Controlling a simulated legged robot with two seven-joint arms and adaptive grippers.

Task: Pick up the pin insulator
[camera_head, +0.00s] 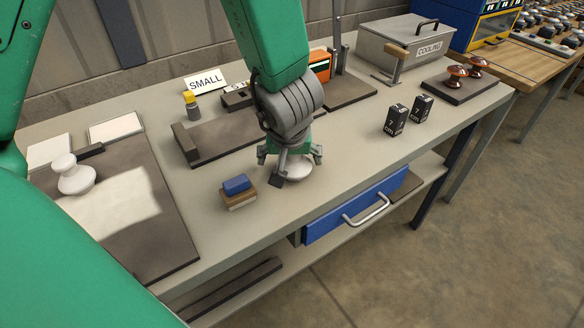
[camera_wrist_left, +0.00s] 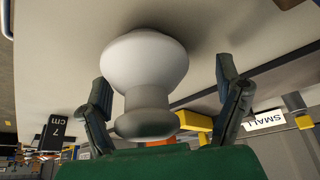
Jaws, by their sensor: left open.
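A white pin insulator (camera_head: 298,169) stands on the grey workbench beneath my left gripper (camera_head: 292,162), which hides most of it in the head view. In the left wrist view the insulator (camera_wrist_left: 146,66) shows a wide rounded part, a narrower neck and a flat grey-white end towards the palm. My left gripper is open, with a finger on each side of the insulator and visible gaps between. A second white insulator (camera_head: 76,176) stands on a dark mat at the left of the bench. My right gripper is not in view.
A blue-topped block (camera_head: 238,190) sits just left of the gripper. A dark tray (camera_head: 205,145) lies behind, near the "SMALL" sign (camera_head: 205,82). Two black "7 cm" blocks (camera_head: 396,119) stand to the right. Brown insulators (camera_head: 456,76) and the "COOLING" box (camera_head: 405,45) are farther right.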

